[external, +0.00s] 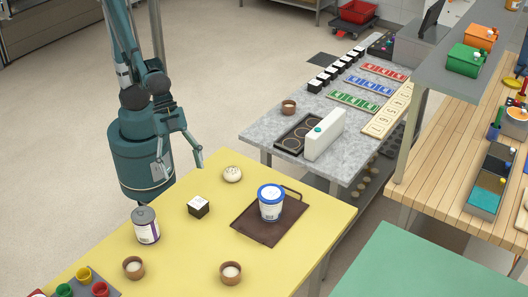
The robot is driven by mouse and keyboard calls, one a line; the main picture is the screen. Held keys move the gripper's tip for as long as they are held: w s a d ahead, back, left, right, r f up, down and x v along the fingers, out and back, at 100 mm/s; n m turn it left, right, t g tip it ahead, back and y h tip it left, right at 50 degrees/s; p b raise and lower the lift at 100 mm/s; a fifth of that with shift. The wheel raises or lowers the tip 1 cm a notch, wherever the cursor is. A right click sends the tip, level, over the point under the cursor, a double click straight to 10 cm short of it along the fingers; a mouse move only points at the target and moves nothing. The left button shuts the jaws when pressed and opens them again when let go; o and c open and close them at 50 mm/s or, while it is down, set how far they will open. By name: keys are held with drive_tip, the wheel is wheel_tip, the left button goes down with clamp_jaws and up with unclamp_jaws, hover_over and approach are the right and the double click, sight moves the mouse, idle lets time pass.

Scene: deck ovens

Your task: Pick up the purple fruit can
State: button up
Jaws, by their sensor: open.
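The purple fruit can (146,226) stands upright on the yellow table (110,262), near its left edge. It has a grey top and a pale label with purple on it. My gripper (179,168) hangs at the back left edge of the yellow table, above and to the right of the can in the picture. Its two fingers are spread apart with nothing between them. The gripper is apart from the can.
A black-and-white box (199,207) and a round pale bun (232,174) lie right of the can. A blue-lidded tub (271,203) stands on a brown tray (256,236). Brown cups (133,268) (231,273) and a tray of coloured cups (83,273) are nearer the camera.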

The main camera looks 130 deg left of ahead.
sight(144, 209)
drive_tip(key=d+f+m+p, duration=0.1)
drive_tip(key=d, duration=0.4)
drive_tip(key=s+d+f+m+g+h+p, duration=0.1)
drive_tip(key=d+p, duration=0.1)
drive_tip(key=d, duration=0.4)
drive_tip(key=d+f+m+p, duration=0.1)
drive_tip(key=d, duration=0.4)
drive_tip(key=shift+s+d+f+h, duration=0.2)
drive_tip(key=shift+s+f+h, duration=0.1)
drive_tip(key=shift+s+h, duration=0.1)
drive_tip(key=shift+s+d+f+m+g+p, duration=0.3)
drive_tip(key=shift+d+m+p, duration=0.1)
drive_tip(key=shift+d, duration=0.25)
drive_tip(key=shift+b+x, duration=0.35)
drive_tip(key=shift+x, duration=0.95)
drive_tip(key=shift+b+x, duration=0.75)
drive_tip(key=shift+x, duration=1.85)
drive_tip(key=shift+s, duration=0.15)
drive_tip(key=shift+c, duration=0.7)
drive_tip(key=c, duration=1.2)
